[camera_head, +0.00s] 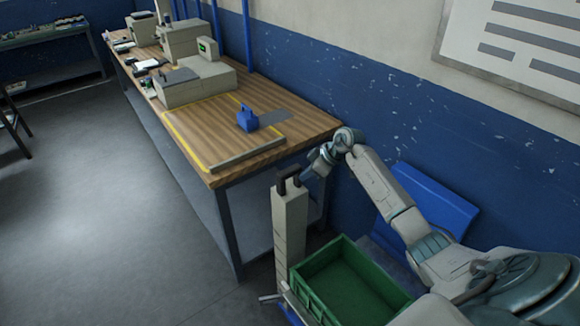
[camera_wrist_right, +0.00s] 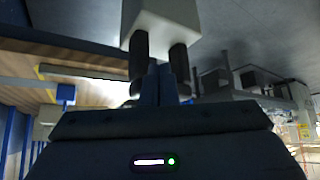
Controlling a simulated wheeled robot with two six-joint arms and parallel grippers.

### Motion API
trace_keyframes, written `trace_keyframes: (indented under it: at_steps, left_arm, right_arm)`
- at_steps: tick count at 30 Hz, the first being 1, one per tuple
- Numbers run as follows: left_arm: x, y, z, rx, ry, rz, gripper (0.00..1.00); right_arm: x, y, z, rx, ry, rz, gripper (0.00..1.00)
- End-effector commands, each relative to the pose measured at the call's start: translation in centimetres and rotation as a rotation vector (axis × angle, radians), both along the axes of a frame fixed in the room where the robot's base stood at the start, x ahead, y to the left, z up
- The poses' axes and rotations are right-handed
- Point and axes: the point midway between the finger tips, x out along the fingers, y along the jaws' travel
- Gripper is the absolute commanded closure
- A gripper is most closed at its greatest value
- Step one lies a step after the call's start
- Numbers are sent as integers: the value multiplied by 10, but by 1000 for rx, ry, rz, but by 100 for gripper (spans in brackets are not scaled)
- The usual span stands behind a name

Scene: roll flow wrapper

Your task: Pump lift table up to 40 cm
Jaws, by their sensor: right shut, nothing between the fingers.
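The lift table's beige column (camera_head: 290,225) stands upright at the bottom centre of the head view, with a black handle (camera_head: 287,180) on top. A green crate (camera_head: 350,284) sits beside the column; the platform under it is mostly hidden. My right gripper (camera_head: 308,177) is close beside the handle. In the right wrist view, the shut, empty right gripper (camera_wrist_right: 165,84) points at the column (camera_wrist_right: 165,18), its fingers by the dark handle's two legs (camera_wrist_right: 138,58). I cannot tell whether they touch. My left gripper is not in view.
A wooden workbench (camera_head: 232,155) stands behind the column, holding a blue-handled tool (camera_head: 248,119) and beige machines (camera_head: 195,82). A blue panel (camera_head: 430,205) leans by the wall behind my right arm. The grey floor (camera_head: 100,220) at left is clear.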

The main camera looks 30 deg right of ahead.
Motion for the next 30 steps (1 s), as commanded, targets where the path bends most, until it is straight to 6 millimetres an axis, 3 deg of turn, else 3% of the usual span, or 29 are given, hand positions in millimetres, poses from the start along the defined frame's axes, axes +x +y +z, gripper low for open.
trace_keyframes:
  at_steps: [8, 21, 30]
  left_arm:
    - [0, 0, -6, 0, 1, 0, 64]
    - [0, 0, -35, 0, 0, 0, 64]
    - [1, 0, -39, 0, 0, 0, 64]
  right_arm:
    - [-4, -6, 7, -2, -3, -2, 100]
    - [-43, -37, 67, -4, -3, 0, 100]
    - [-52, -43, 85, 1, -2, 0, 100]
